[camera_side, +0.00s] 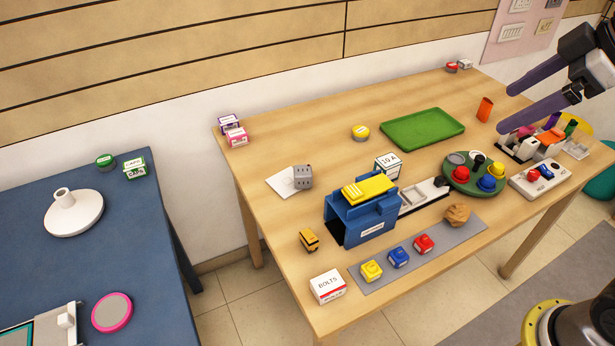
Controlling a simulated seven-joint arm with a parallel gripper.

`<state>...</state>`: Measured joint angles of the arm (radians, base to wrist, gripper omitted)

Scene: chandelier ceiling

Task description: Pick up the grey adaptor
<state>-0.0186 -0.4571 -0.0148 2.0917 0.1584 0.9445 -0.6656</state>
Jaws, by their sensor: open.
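The grey adaptor (303,177) is a small grey block with dark holes on its face. It stands on the wooden table, at the right edge of a white card (283,183), left of the middle of the view. My gripper (504,110) is at the upper right, above the table's right part. Its two long purple fingers are spread apart with nothing between them. It is far to the right of the adaptor and does not touch it.
A blue box with a yellow top (362,214) stands just right of the adaptor. A green tray (421,129) lies behind, and a yellow round tin (360,132) is nearby. A round green tray (458,188) holds several coloured pieces. The table left of the adaptor is mostly clear.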

